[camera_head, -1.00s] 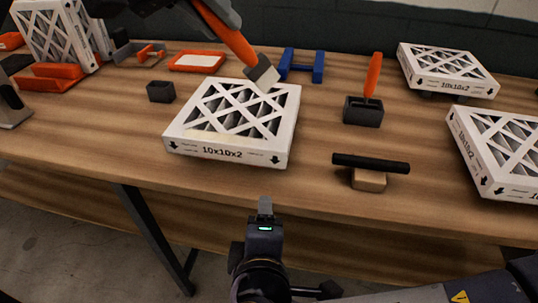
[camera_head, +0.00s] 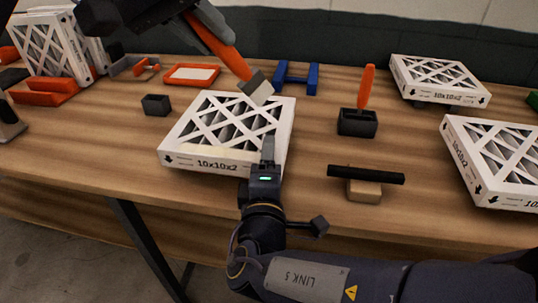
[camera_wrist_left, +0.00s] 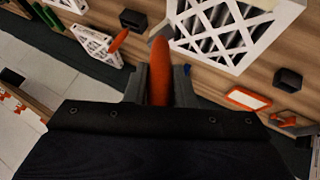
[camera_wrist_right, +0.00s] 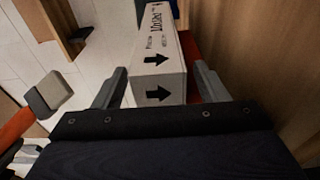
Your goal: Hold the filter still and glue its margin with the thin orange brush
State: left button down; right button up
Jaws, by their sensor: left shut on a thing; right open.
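The white filter (camera_head: 218,163) marked 10x10x2 lies flat on the table, lattice side up. My left gripper (camera_head: 212,35) is shut on the orange handle of a brush (camera_head: 232,62). The brush tilts down, its grey head (camera_head: 257,88) over or touching the filter's back right part; I cannot tell which. Its handle also shows in the left wrist view (camera_wrist_left: 160,75). My right gripper (camera_head: 267,150) is open at the filter's front right. In the right wrist view the filter's edge (camera_wrist_right: 158,90) sits between the spread fingers. Another orange brush (camera_head: 366,85) stands in a dark holder (camera_head: 357,124).
A black bar on a wooden block (camera_head: 364,189) lies right of my right gripper. More filters lie at the right (camera_head: 490,165) and back right (camera_head: 437,77). A blue stand (camera_head: 297,78), an orange tray (camera_head: 192,75) and a dark box (camera_head: 156,105) surround the filter.

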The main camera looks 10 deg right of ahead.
jog(key=shift+w+d, duration=0.25)
jog(key=shift+w, duration=0.95)
jog(key=c, duration=1.1)
